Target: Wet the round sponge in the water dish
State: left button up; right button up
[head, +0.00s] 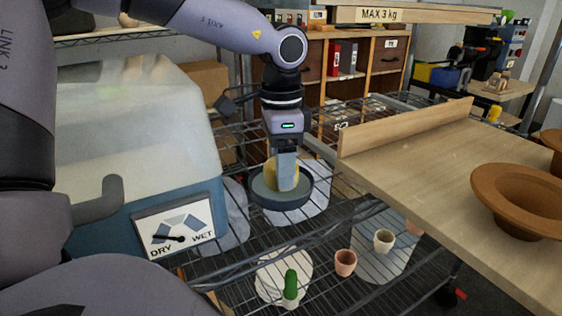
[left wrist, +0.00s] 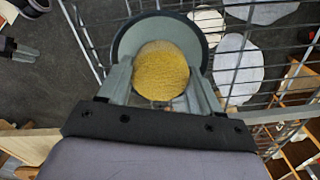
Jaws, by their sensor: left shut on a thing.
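The round yellow sponge (left wrist: 161,70) is between the fingers of my left gripper (left wrist: 162,90), which is shut on it. In the head view my left gripper (head: 284,178) points straight down, and only a yellow edge of the sponge (head: 269,170) shows beside the fingers. The dark round water dish (head: 302,201) is directly below, on the wire shelf. The sponge and fingertips appear within the dish's outline; I cannot tell whether the sponge touches the water. In the left wrist view the dish (left wrist: 122,48) shows behind the sponge. My right gripper is not clearly seen.
A clear-topped box (head: 140,130) with a DRY/WET gauge (head: 175,231) stands left of the dish. A wooden board (head: 440,165) with terracotta pots (head: 520,200) is at right. Small pots (head: 345,263) and a cactus (head: 290,285) are lower, among the wire shelving.

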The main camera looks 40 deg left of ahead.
pick_arm(q)
jog(key=shift+f+b, duration=0.3)
jog(key=shift+f+b, duration=0.1)
jog(key=shift+b, duration=0.25)
dwell(1.5)
dwell(0.5)
jog(key=shift+r+p, duration=2.1)
jog(key=shift+r, duration=1.5)
jog(key=shift+f, duration=0.1)
jog(key=shift+f+b, duration=0.7)
jog(key=shift+f, duration=0.15)
notch_tip(320, 180, down, 5)
jog(key=b, duration=0.3)
jog(key=shift+f, duration=0.2)
jog(key=shift+r, duration=0.1)
